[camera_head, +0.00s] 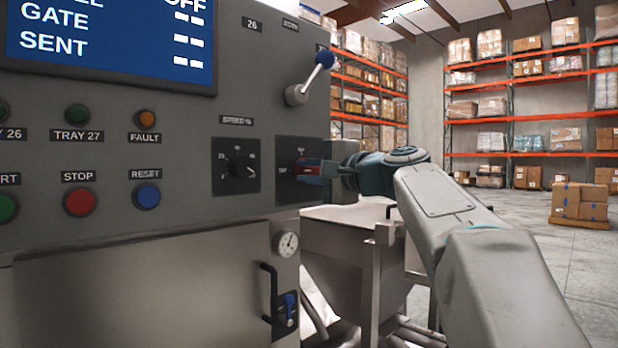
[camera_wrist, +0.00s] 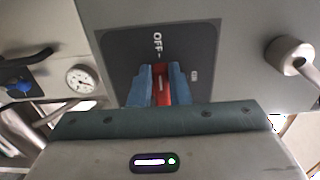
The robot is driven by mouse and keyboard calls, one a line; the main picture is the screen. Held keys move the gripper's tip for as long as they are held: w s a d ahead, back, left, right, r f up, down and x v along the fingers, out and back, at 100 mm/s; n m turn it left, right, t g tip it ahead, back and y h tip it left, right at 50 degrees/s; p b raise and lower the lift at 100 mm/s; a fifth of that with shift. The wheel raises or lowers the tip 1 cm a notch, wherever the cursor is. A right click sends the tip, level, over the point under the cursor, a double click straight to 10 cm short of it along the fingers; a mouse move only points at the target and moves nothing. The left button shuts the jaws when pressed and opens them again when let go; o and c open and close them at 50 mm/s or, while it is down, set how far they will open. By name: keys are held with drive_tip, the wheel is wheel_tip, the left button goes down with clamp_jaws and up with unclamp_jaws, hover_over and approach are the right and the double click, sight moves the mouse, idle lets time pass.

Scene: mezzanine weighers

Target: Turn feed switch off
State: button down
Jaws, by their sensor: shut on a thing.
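The feed switch is a red knob (camera_wrist: 160,84) on a dark square plate (camera_wrist: 190,42) on the grey machine panel. My gripper (camera_wrist: 160,92) has its two blue fingers closed on either side of the red knob. The knob's white line runs toward the OFF label on the plate in the wrist view. A second, small label sits to the right and is hard to read. In the head view, the red knob (camera_head: 309,162) shows at my gripper (camera_head: 308,172), its bar lying about level, and the fingers hide part of it.
A black rotary knob (camera_head: 238,166) sits on a plate to the left. Below are a gauge (camera_head: 287,244), a door handle (camera_head: 268,290) and a steel hopper (camera_head: 340,262). Open floor lies at right.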

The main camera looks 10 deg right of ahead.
drive_tip(key=shift+f, duration=0.1)
idle(0.4)
drive_tip(key=c, duration=1.4)
unclamp_jaws()
drive_tip(key=shift+o, duration=0.2)
drive_tip(key=shift+s, duration=0.1)
drive_tip(key=v, duration=1.3)
drive_tip(key=shift+s+d, duration=0.25)
drive_tip(key=shift+s, duration=0.05)
drive_tip(key=s+a+f+n+g+h+p, duration=0.2)
drive_tip(key=s+a+f+g+p, duration=0.15)
drive_tip(key=f+p, duration=0.35)
drive_tip(key=s+a+f+n+g+h+p, duration=0.2)
drive_tip(key=a+f+g+p, duration=0.2)
drive_tip(key=f+p, duration=0.3)
drive_tip(key=s+d+f+n+g+h+p, duration=0.1)
drive_tip(key=s+f+n+g+h+p, duration=0.3)
drive_tip(key=s+f+p, duration=0.5)
drive_tip(key=s+n+h, duration=0.2)
drive_tip(key=s+n, duration=0.1)
drive_tip(key=shift+s+g+p, duration=0.3)
drive_tip(key=shift+g, duration=0.05)
